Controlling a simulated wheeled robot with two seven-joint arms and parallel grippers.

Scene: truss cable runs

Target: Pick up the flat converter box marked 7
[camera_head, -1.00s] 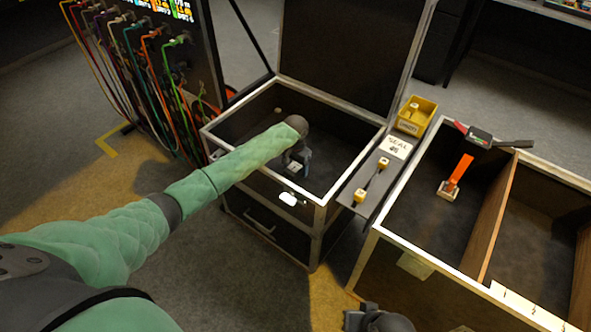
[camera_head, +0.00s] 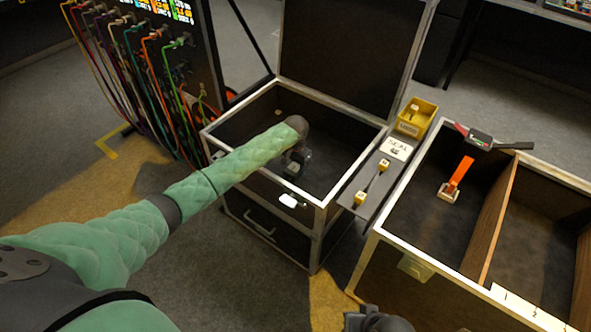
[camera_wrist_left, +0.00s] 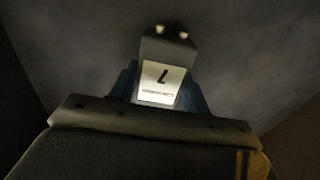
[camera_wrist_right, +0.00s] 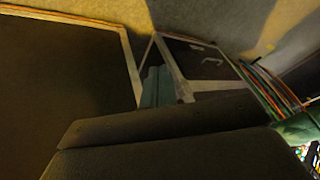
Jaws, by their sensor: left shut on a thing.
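The flat converter box (camera_wrist_left: 163,85) shows in the left wrist view as a small dark box with a white label marked 7, upside down in this view. My left gripper (camera_head: 296,167) reaches down inside the open case, and its blue fingers are shut on the box, one on each side. In the head view the box is mostly hidden by the gripper. Whether it touches the case floor I cannot tell. My right gripper (camera_head: 378,320) is at the bottom edge of the head view, away from the box, and its jaws are unclear.
The open case (camera_head: 225,133) has raised walls around my left gripper and an upright lid (camera_head: 350,50) behind. A grey shelf with a cable (camera_head: 372,182) and a yellow bin (camera_head: 416,118) stand right of it. A divided crate (camera_head: 493,220) holds an orange-handled item (camera_head: 456,180).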

